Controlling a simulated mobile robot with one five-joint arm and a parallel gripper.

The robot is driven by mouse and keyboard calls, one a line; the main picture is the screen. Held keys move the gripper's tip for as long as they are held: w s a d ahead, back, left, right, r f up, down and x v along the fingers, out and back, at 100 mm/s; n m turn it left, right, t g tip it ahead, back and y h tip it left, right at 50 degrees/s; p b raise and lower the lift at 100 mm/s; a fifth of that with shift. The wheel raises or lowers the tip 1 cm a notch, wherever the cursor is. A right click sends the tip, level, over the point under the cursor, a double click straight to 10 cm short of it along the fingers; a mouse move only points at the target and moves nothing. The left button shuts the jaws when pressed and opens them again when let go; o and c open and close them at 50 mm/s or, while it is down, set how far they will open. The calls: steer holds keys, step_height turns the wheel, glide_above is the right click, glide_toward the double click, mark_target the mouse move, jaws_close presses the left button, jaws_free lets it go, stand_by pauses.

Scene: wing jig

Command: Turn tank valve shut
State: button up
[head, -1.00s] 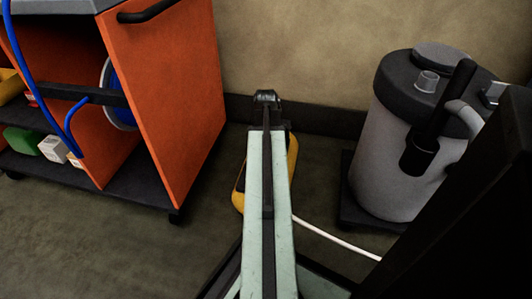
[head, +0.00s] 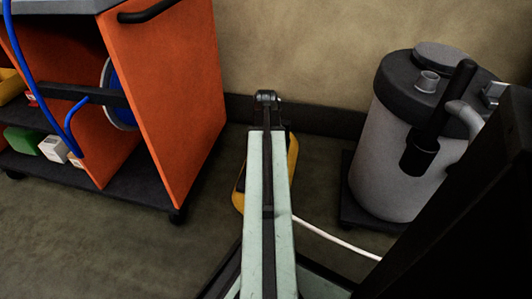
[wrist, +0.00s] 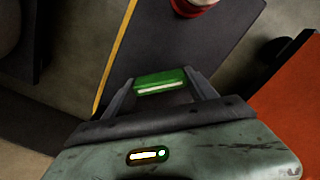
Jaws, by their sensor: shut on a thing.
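In the wrist view my gripper (wrist: 163,84) is shut on a green piece (wrist: 160,77) with a pale stripe, which sits between its two fingers. I cannot tell for sure whether this piece is the valve's handle. A dark flat surface with a yellow edge (wrist: 150,40) lies beyond the fingers. A red round part (wrist: 195,5) with a pale ring is cut off at the top. In the head view my arm reaches forward over a yellow-and-black object (head: 239,190) on the floor. The fingers and whatever they hold are hidden there.
An orange cart (head: 165,90) with blue hoses and small boxes stands at the left; its panel also shows in the wrist view (wrist: 290,110). A grey canister (head: 385,160) with a black lid stands at the right. A white cable (head: 335,240) crosses the floor.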

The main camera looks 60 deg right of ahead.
steer(key=m, duration=0.4)
steer(key=shift+m, duration=2.2)
steer(key=o, duration=1.4)
steer(key=shift+c, duration=0.2)
step_height(320, 180, up, 8)
steer(key=p, duration=0.7)
steer(key=shift+f+p, duration=0.1)
steer(key=shift+p, duration=0.3)
